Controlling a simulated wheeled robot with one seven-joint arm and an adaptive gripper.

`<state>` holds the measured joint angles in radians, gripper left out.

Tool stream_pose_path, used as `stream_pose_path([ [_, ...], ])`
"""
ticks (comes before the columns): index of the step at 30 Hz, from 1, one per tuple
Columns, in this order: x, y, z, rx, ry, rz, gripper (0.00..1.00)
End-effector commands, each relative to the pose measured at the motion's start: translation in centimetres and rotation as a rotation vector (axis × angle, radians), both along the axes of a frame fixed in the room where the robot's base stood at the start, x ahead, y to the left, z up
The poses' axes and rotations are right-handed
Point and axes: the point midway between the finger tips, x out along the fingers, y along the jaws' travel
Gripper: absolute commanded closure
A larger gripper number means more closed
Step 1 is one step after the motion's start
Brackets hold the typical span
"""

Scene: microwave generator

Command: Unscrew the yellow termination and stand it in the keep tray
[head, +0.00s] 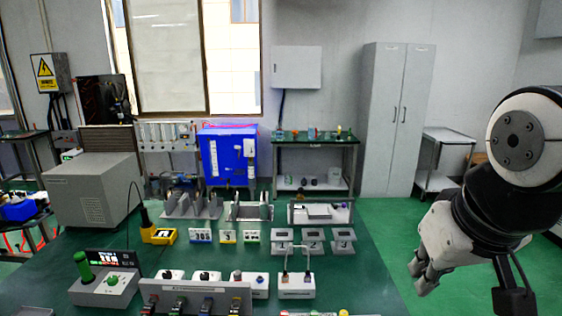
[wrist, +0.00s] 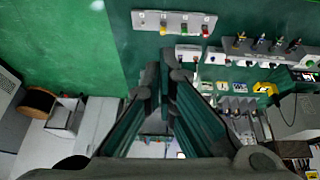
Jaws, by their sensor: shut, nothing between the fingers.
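A small yellow piece, possibly the yellow termination (wrist: 184,28), is on a light grey rail (wrist: 150,20) with other coloured pieces at the top of the wrist view. In the head view, a yellow top (head: 343,313) is cut by the bottom edge. I cannot tell how it is fastened. I cannot tell which item is the keep tray.
The green table (head: 370,290) has bare surface at its right. A panel with several coloured connectors (head: 195,292) stands at the front. Grey racks (head: 192,206), small stands (head: 313,236) and a yellow meter (head: 160,235) are behind. A green-knobbed unit (head: 103,288) stands left.

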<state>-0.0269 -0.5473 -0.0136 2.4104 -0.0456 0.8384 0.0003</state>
Motion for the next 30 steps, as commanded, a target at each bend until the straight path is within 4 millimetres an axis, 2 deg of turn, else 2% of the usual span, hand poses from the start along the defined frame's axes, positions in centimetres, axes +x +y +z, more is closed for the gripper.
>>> stream_pose_path([
  [3,-2.5,0.2,0.2,0.017,-0.029,-0.013,1.0],
  [7,-4.2,0.3,0.2,0.031,-0.045,-0.023,1.0],
  [12,-5.0,0.4,0.0,0.037,-0.051,-0.028,1.0],
  [18,-5.0,0.4,0.0,0.037,-0.051,-0.028,1.0],
  [19,-5.0,0.4,0.1,0.037,-0.051,-0.028,0.98],
  [24,-4.4,0.4,-0.1,0.034,-0.043,-0.029,0.59],
  [26,-3.8,0.4,-0.3,0.032,-0.034,-0.031,0.58],
  [30,-1.2,0.3,-1.2,0.021,-0.002,-0.035,0.58],
])
